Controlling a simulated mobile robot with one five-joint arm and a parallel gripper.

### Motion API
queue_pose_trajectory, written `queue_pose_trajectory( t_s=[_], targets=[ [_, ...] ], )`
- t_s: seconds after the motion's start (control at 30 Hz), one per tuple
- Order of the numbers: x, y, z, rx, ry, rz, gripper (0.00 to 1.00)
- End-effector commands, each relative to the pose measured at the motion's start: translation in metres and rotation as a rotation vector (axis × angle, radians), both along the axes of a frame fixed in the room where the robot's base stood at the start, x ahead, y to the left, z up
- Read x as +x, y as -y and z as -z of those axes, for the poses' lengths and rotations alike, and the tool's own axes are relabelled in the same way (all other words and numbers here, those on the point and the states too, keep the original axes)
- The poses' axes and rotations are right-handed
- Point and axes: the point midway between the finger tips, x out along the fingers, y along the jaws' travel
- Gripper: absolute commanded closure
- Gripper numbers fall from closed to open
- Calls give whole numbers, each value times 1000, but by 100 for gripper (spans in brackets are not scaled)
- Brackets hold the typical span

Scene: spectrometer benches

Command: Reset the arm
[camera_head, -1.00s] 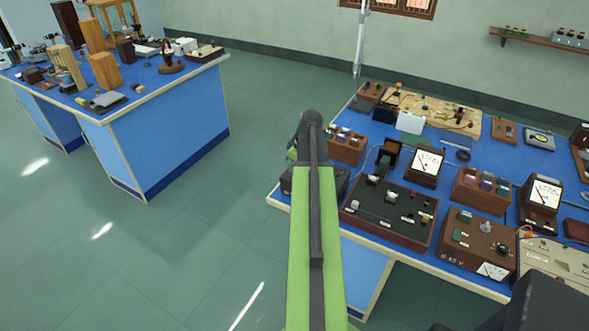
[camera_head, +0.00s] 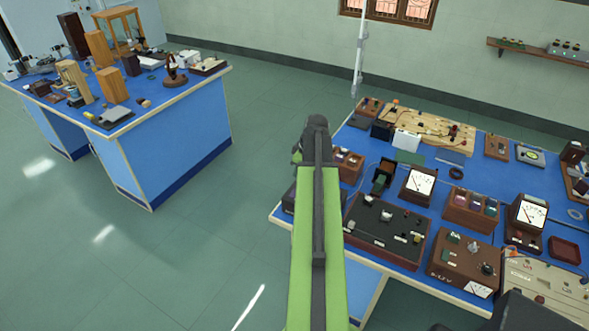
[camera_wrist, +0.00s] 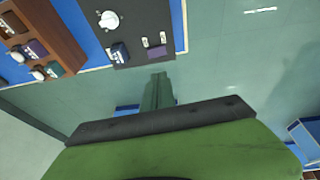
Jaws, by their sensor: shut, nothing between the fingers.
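My green arm (camera_head: 318,240) reaches up the middle of the head view to a dark joint, beside the left edge of the right-hand blue bench. My gripper shows in the wrist view (camera_wrist: 159,91). Its two dark green fingers are together with nothing between them. Beyond the fingertips, the wrist view shows a black panel with a white knob (camera_wrist: 108,20). The fingers appear apart from it, over floor in the picture. In the head view the gripper's fingers are hidden or too small to make out.
The right-hand bench (camera_head: 450,163) is crowded with meters, such as a white-faced meter (camera_head: 420,184), and a black panel box (camera_head: 388,222). A second blue bench (camera_head: 180,150) with wooden blocks and instruments stands at left. Green floor (camera_head: 240,130) between the benches is clear.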

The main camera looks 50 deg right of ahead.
Motion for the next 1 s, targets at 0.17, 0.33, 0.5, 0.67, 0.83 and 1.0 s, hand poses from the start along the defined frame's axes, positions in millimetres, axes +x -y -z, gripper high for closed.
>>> queue_pose_trajectory(
  t_s=[0.17, 0.33, 0.5, 0.67, 0.83, 1.0],
  targets=[
    [-8, -3, -27, 0, 0, -1, 100],
    [-8, -3, -25, 0, 0, -2, 100],
    [-8, -3, -24, 0, 0, -2, 100],
    [-7, -3, -24, 0, 0, -2, 100],
    [26, -32, -17, 0, 1, -68, 100],
    [110, -143, 3, -2, -2, -280, 100]
  ],
)
